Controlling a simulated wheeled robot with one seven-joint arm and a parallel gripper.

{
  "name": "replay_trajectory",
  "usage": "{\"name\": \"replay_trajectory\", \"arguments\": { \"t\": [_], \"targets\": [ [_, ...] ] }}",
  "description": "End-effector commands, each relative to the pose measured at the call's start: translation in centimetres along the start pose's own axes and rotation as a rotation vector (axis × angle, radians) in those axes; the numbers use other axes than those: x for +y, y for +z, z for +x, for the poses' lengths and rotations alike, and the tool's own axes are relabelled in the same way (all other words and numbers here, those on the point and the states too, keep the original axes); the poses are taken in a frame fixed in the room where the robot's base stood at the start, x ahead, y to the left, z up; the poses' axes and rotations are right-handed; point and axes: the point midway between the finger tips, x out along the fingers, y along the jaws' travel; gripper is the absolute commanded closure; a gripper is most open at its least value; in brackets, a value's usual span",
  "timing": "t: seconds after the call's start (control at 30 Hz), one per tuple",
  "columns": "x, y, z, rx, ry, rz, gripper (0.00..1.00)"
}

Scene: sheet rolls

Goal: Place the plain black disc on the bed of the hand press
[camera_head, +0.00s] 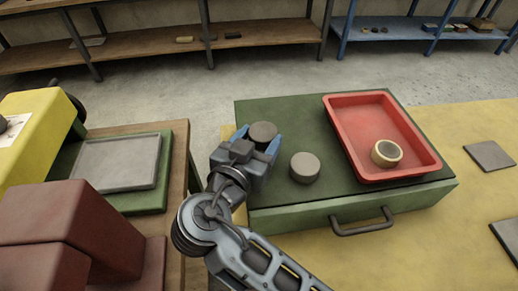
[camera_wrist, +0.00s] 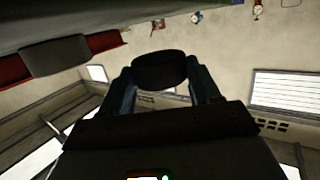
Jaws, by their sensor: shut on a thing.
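A plain dark disc (camera_head: 263,132) is between the blue fingers of my gripper (camera_head: 262,140), at the left part of the green case top. The wrist view also shows this disc, nearly black (camera_wrist: 160,68), between the fingertips (camera_wrist: 160,82). My gripper is shut on it; I cannot tell its exact height above the case. The hand press appears to be the yellow machine (camera_head: 38,125) at the left. Its flat grey bed (camera_head: 118,162) lies on a green base and is bare where it shows.
A second plain disc, greyer (camera_head: 305,167), stands on the green case (camera_head: 275,195), right of my gripper. A red tray (camera_head: 350,135) there holds a tan ring-shaped roll (camera_head: 386,153). Dark red blocks (camera_head: 75,230) stand in front of the bed. A gap separates the wooden bench (camera_head: 180,150) from the case.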

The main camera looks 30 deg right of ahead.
Motion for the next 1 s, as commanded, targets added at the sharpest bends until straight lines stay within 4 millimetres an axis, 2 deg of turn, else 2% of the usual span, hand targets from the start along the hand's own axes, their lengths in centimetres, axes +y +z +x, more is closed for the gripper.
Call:
{"name": "replay_trajectory", "arguments": {
  "t": [0.1,0.27,0.67,0.7,0.93,1.0],
  "targets": [
    [0.1,1.7,0.3,-0.002,0.000,-0.008,0.69],
    [0.1,3.3,0.7,-0.001,0.000,-0.004,0.69],
    [0.1,3.9,0.8,-0.001,-0.001,-0.002,0.69],
    [0.1,3.9,0.8,-0.001,-0.001,-0.002,0.37],
    [0.1,3.8,0.8,-0.001,-0.001,-0.002,0.15],
    [0.1,3.8,0.8,-0.001,-0.001,-0.002,0.12]
  ]
}}
